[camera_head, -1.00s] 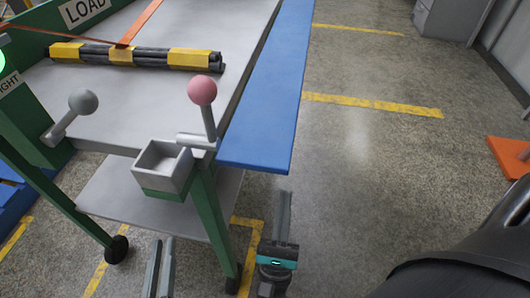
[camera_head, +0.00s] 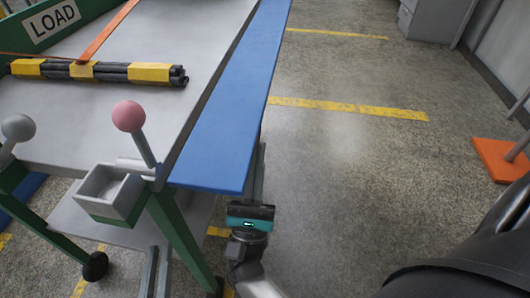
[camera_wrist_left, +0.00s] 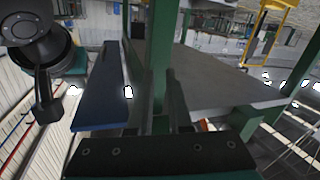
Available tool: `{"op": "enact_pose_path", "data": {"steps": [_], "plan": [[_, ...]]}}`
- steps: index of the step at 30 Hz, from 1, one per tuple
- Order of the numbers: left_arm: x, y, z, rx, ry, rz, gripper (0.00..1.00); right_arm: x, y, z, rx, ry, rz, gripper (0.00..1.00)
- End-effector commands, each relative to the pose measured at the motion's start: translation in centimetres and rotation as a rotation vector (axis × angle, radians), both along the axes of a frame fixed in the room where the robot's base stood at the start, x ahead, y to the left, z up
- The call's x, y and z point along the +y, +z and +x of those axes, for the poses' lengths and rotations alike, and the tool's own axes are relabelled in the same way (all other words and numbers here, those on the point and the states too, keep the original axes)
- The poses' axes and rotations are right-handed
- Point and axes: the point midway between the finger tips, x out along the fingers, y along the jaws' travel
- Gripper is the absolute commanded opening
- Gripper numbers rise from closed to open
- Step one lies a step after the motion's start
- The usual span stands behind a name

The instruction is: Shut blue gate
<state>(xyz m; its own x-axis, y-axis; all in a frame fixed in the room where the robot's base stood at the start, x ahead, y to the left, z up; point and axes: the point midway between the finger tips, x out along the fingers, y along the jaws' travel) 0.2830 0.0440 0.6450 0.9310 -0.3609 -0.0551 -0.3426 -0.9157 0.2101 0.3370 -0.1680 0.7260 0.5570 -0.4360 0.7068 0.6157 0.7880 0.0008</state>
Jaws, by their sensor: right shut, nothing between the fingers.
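The blue gate (camera_head: 225,110) is a long flat blue panel running along the right side of the grey table (camera_head: 165,40), folded outward from it. It also shows in the left wrist view (camera_wrist_left: 100,92). My right gripper (camera_head: 260,165) is shut and empty. Its fingers point up the picture, close along the gate's outer edge near its front corner; I cannot tell whether they touch it. My left gripper (camera_head: 157,265) is low in front of the table, near the front green leg (camera_head: 180,235). A gap shows between its fingers and nothing is held.
A pink-knobbed lever (camera_head: 130,120) and a small grey box (camera_head: 108,190) sit at the table's front corner. A grey-knobbed lever (camera_head: 18,128) is further left. Floor to the right is clear up to an orange base (camera_head: 500,160).

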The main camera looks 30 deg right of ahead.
Motion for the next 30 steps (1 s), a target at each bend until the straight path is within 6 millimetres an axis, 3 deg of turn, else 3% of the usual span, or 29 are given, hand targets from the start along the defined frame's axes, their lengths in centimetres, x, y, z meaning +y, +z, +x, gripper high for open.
{"op": "enact_pose_path", "data": {"steps": [19, 30], "plan": [[0.0, -0.1, 0.0, 0.009, -0.001, 0.004, 0.17, 0.2, 0.8, 0.1, 0.005, 0.001, -0.006, 0.00], [0.8, -1.0, 0.7, 0.133, -0.010, 0.092, 0.17, 0.1, 1.2, 0.0, 0.049, 0.001, -0.062, 0.00]]}}
